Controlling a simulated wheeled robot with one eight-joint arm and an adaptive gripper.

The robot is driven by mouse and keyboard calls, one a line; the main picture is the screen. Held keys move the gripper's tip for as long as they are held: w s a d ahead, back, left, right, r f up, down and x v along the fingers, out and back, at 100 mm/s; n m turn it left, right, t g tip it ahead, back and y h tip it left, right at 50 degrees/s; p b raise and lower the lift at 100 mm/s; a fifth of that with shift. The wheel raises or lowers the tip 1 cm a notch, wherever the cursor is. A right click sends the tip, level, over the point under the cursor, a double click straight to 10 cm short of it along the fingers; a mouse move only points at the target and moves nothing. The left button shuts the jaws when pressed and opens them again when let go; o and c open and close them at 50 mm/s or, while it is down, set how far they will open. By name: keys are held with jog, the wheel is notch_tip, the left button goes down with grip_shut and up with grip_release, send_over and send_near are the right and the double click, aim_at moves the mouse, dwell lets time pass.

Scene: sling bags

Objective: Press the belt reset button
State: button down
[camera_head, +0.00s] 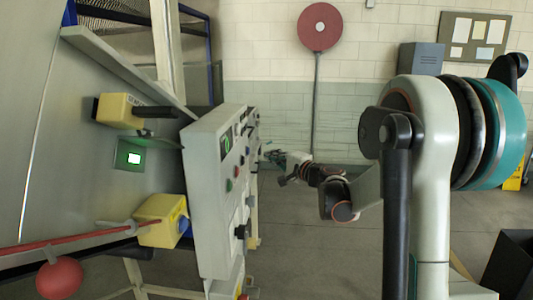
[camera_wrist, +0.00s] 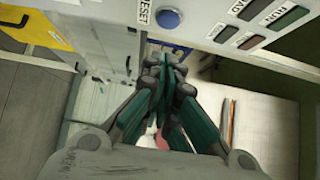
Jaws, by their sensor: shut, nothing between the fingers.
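In the wrist view a round blue button (camera_wrist: 168,18) sits on a pale grey panel (camera_wrist: 205,20), beside a label reading RESET (camera_wrist: 145,12). My gripper (camera_wrist: 166,66) is shut and empty, its teal and black fingers together. Its tips appear below the blue button in the picture, with no contact visible. In the head view my gripper (camera_head: 270,156) is just right of the grey control panel (camera_head: 207,200), apart from its button face as far as I can tell. I cannot pick out the RESET button there.
The panel also bears a red button (camera_head: 229,185) and a black knob (camera_head: 241,232). Yellow boxes (camera_head: 118,110) and a green-lit display (camera_head: 133,158) are on the metal machine at left. A red ball (camera_head: 59,278) is near the front. Open floor (camera_head: 295,225) lies right of the panel.

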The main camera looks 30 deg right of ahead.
jog(key=s+d, duration=0.1)
jog(key=s, duration=0.5)
jog(key=shift+s+d+p, duration=0.15)
jog(key=shift+s+p, duration=0.15)
jog(key=shift+p, duration=0.1)
dwell(0.3)
